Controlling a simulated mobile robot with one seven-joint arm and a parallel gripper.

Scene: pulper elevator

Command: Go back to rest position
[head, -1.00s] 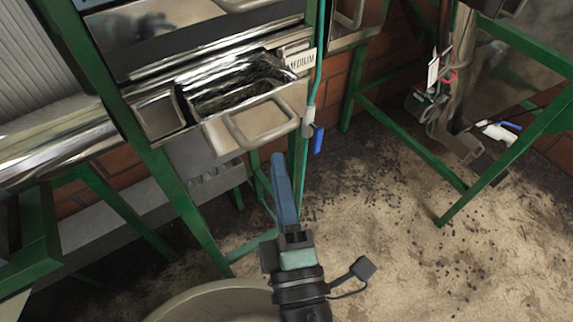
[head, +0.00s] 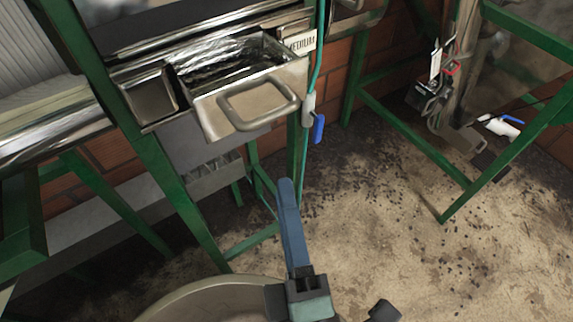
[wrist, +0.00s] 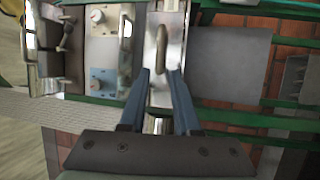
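My gripper (head: 288,186) points toward the machine in the head view, below and to the right of the metal drawer (head: 236,106) with its loop handle. It is apart from the drawer. In the wrist view my gripper's (wrist: 158,75) two blue fingers stand apart with a gap between them, and nothing is held. The drawer handle (wrist: 161,48) shows beyond the fingertips in the wrist view. The drawer stands out from the green frame, with its open top showing a shiny interior.
A green frame (head: 168,185) holds the machine on the left. A blue-handled valve (head: 318,128) hangs on a pipe to the drawer's right. A round pale rim (head: 200,290) lies below my gripper. The speckled floor (head: 390,245) to the right is mostly open.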

